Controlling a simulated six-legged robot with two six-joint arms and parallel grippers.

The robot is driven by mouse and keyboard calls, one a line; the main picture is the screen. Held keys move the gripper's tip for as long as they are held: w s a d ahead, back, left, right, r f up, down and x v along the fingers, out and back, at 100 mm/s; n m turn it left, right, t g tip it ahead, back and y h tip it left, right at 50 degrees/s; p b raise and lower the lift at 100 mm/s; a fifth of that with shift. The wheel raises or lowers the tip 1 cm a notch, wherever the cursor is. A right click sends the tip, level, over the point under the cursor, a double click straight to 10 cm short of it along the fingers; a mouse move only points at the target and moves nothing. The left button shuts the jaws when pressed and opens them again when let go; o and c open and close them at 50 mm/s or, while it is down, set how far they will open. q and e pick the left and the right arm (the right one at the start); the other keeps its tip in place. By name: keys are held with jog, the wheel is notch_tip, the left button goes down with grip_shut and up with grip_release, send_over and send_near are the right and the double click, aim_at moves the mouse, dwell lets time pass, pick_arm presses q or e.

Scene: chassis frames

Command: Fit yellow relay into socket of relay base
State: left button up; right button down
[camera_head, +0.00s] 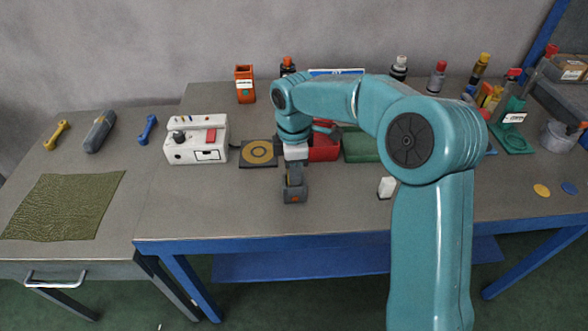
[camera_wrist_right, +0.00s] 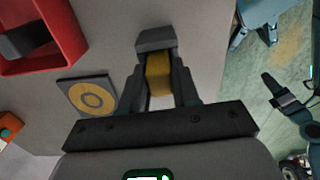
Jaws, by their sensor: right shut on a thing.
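My right gripper (camera_head: 295,182) points down over the front middle of the bench, just right of the ring mat. In the right wrist view its two fingers (camera_wrist_right: 158,84) are shut on the yellow relay (camera_wrist_right: 158,74). A dark grey block (camera_wrist_right: 155,39), which looks like the relay base, sits right at the far end of the relay. In the head view, a dark grey piece with a small orange spot (camera_head: 292,197) shows at the gripper's lower end. Whether the relay is seated in a socket cannot be told. My left gripper is not in view.
A dark mat with a yellow ring (camera_head: 258,152) lies left of the gripper. A white device (camera_head: 196,140) stands further left. A red bin (camera_head: 323,148) and a green block (camera_head: 362,146) are behind. A small white block (camera_head: 387,187) lies to the right.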

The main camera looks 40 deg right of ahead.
jog(key=c, duration=0.8)
grip_release()
notch_tip(320, 180, up, 12)
jog(key=shift+p, duration=0.7)
